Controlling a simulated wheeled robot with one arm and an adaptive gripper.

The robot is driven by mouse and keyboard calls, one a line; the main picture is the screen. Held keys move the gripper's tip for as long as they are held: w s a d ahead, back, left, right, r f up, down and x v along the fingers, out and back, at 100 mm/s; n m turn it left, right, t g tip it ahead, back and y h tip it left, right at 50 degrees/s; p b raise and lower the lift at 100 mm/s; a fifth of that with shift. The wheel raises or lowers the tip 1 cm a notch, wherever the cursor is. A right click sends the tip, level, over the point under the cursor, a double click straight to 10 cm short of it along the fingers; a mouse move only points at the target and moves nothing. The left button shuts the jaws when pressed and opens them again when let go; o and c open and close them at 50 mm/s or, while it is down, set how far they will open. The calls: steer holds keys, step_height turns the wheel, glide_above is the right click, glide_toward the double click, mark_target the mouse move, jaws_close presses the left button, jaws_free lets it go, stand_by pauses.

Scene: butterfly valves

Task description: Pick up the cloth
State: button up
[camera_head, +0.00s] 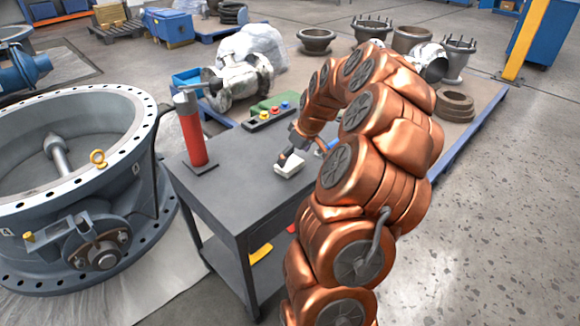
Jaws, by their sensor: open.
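A small white folded cloth (287,170) lies on the dark grey top of a work cart (222,190), near the middle of the view. My copper-coloured arm reaches over the cart from the right. My gripper (284,158) is open, with its dark fingertips right at the far edge of the cloth. I cannot tell whether they touch it. Part of the gripper is hidden behind my arm.
A red cylinder (193,135) stands on the cart's left corner. A control box with coloured buttons (268,114) is at the cart's back edge. A large grey valve body (60,190) stands left. Metal parts sit on a low platform behind. Open floor lies right.

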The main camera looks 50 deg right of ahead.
mark_target(290, 163)
steer(key=x, duration=0.3)
steer(key=shift+f, duration=0.35)
steer(key=c, duration=0.8)
steer(key=shift+o, duration=0.2)
steer(key=shift+r, duration=0.15)
steer(key=shift+w+r, duration=0.1)
steer(key=shift+r, duration=1.7)
steer(key=s+a+r, duration=0.1)
steer(key=s+a, duration=0.9)
steer(key=a, duration=0.2)
steer(key=shift+s, duration=0.25)
steer(key=shift+a+r, duration=0.1)
